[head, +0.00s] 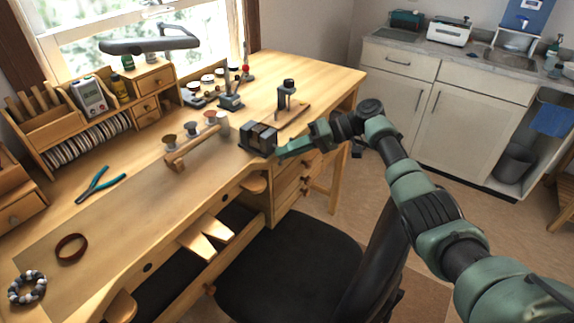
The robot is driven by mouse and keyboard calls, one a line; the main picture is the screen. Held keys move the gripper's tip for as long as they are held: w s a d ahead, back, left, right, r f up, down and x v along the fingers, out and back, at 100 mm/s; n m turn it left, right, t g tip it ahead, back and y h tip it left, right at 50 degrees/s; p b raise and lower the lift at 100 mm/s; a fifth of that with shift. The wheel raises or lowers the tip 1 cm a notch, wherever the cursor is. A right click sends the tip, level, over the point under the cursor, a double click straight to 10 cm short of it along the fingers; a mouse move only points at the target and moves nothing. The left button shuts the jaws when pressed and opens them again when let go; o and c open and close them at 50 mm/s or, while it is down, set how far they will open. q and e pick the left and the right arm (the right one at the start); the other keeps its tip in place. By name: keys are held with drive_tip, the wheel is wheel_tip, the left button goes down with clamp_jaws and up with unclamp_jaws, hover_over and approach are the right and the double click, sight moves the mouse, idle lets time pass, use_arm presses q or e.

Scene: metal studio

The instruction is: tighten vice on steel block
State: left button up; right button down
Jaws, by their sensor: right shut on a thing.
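The small dark vice (246,140) stands on the wooden workbench near its front edge, in the middle of the head view. A brownish-grey block (262,133) sits at its jaws; it is too small to tell how tightly it is held. My right gripper (283,153) reaches in from the right and is shut at the vice's right side, at the vice handle. The handle itself is mostly hidden by the fingers. My left gripper is not in view.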

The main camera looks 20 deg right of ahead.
drive_tip(key=y+b, duration=0.1)
drive_tip(key=b, duration=0.1)
drive_tip(key=f+m+y+b, duration=0.1)
drive_tip(key=b, duration=0.1)
drive_tip(key=shift+m+g, duration=0.3)
drive_tip(key=shift+s+r+m+y+b, duration=0.15)
drive_tip(key=shift+m+y+b, duration=0.55)
drive_tip(key=shift+b, duration=0.6)
drive_tip(key=c, duration=1.5)
unclamp_jaws()
drive_tip(key=shift+o, duration=0.3)
drive_tip(key=shift+d+r, duration=0.15)
drive_tip(key=shift+r, duration=0.1)
